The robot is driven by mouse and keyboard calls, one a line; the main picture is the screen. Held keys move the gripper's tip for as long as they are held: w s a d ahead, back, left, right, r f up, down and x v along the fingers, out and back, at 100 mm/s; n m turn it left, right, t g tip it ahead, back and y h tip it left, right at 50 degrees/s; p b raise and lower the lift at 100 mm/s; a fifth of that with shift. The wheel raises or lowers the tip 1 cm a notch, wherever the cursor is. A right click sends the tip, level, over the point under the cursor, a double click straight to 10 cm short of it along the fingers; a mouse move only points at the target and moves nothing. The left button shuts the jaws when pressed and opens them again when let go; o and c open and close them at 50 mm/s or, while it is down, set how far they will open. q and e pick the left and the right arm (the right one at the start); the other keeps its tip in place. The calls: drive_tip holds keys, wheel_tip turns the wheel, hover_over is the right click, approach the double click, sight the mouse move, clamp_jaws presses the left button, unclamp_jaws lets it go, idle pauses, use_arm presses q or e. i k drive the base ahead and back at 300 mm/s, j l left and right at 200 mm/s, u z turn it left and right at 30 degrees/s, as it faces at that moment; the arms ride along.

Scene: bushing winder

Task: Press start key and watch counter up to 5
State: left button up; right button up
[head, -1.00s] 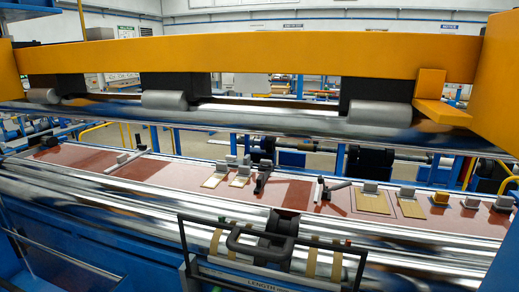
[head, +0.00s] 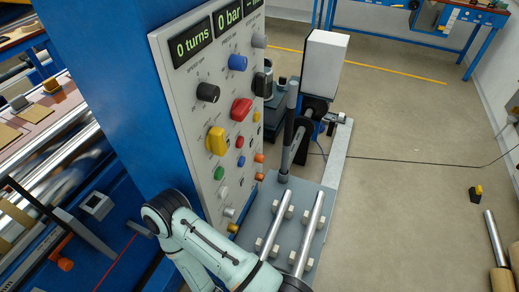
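A light grey control panel (head: 187,100) is on a blue cabinet in the middle left, seen at a slant. Its counter display (head: 192,46) reads "0 turns". A pressure display (head: 229,17) beside it reads "0 bar", and a third is partly cut off. The panel carries several coloured knobs and buttons, among them a yellow knob (head: 216,141), a red knob (head: 241,109) and a green button (head: 222,193). The labels are too small to read, so I cannot tell which is the start key. A pale green arm link of mine is below the panel. Neither gripper is in view.
A grey bench (head: 259,203) with two metal rods stands right of the panel. Behind it is a machine with a white box (head: 322,66). Long rollers (head: 38,178) lie at the left. The floor at the right is mostly open, with a dark cable across it.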

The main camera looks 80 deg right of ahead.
sight(219, 174)
drive_tip(key=k+j+z, duration=0.1)
drive_tip(key=z, duration=0.8)
drive_tip(key=i+z, duration=0.1)
drive_tip(key=z, duration=0.85)
drive_tip(key=i+z, duration=0.15)
drive_tip(key=z, duration=0.3)
drive_tip(key=j+z, duration=0.15)
drive_tip(key=z, duration=0.3)
